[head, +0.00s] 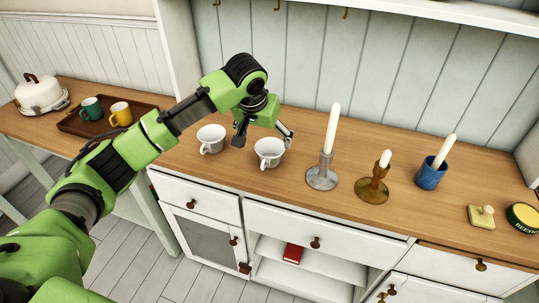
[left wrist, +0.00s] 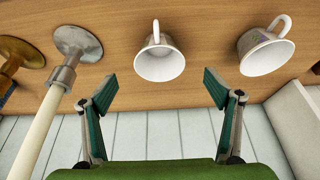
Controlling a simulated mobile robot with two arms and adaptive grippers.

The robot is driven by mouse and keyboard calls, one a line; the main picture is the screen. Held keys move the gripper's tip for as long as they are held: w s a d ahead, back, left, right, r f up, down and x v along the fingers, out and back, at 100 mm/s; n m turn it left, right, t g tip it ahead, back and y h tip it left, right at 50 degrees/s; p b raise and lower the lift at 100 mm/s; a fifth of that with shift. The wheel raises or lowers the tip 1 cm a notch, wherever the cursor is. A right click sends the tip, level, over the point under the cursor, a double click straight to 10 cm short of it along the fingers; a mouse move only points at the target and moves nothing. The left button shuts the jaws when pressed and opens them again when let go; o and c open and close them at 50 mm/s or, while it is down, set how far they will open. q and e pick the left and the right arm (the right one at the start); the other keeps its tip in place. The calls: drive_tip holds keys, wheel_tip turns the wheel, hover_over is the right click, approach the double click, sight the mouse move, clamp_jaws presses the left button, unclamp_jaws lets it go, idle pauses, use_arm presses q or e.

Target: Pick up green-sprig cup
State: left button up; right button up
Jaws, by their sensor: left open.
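Two white cups stand upright on the wooden counter. In the head view one cup (head: 269,152) is below my left gripper (head: 263,136), and the other cup (head: 211,139) is to its left. In the left wrist view the nearer cup (left wrist: 160,64) lies just ahead of the gap between the open fingers (left wrist: 162,88), and its visible outside looks plain. The other cup (left wrist: 262,55) is to the right and shows a small coloured mark near its handle. My left gripper is open and empty. My right gripper is out of view.
A silver candlestick (head: 322,177) with a tall candle stands right of the cups, then a brass one (head: 372,190) and a blue holder (head: 431,175). A dark tray (head: 72,128) holds two mugs at left. Plank wall (head: 300,60) rises behind; the counter's front edge is close.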

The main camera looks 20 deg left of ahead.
sight(269, 150)
use_arm(q)
drive_tip(key=x, duration=0.3)
drive_tip(key=shift+w+f, duration=0.15)
drive_tip(key=shift+w+f+p, duration=0.25)
drive_tip(key=shift+f+p, duration=0.2)
drive_tip(key=p+x, duration=0.1)
drive_tip(key=x, duration=0.3)
drive_tip(key=shift+w+f, duration=0.15)
drive_tip(key=shift+w, duration=0.05)
drive_tip(key=shift+c, duration=0.4)
drive_tip(key=c, duration=1.2)
